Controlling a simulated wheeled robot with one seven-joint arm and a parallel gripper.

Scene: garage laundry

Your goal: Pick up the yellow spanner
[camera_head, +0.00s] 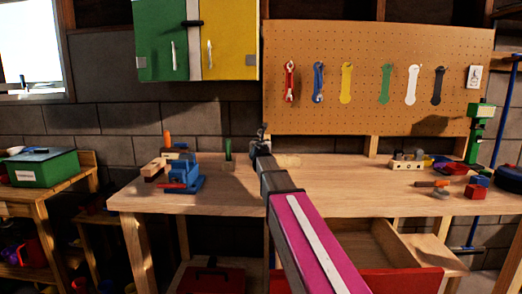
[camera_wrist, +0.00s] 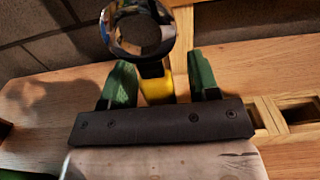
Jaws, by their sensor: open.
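The yellow spanner (camera_head: 346,83) hangs upright on the brown pegboard in the head view, between a blue spanner (camera_head: 318,82) and a green one (camera_head: 385,84). My gripper (camera_head: 261,136) is over the back of the workbench, below and left of the yellow spanner and well apart from it. In the wrist view my gripper (camera_wrist: 164,80) shows two green fingers spread apart. A yellow piece (camera_wrist: 157,90) with a round shiny disc (camera_wrist: 137,30) above it appears between the fingers. I cannot tell what it is or whether it touches them.
The pegboard (camera_head: 440,50) also holds red, white and black spanners. The workbench (camera_head: 330,190) carries a blue vise (camera_head: 182,178) at left and loose tools at right. An open drawer (camera_head: 375,245) juts out below. A green and yellow cabinet (camera_head: 160,40) hangs upper left. The bench middle is mostly clear.

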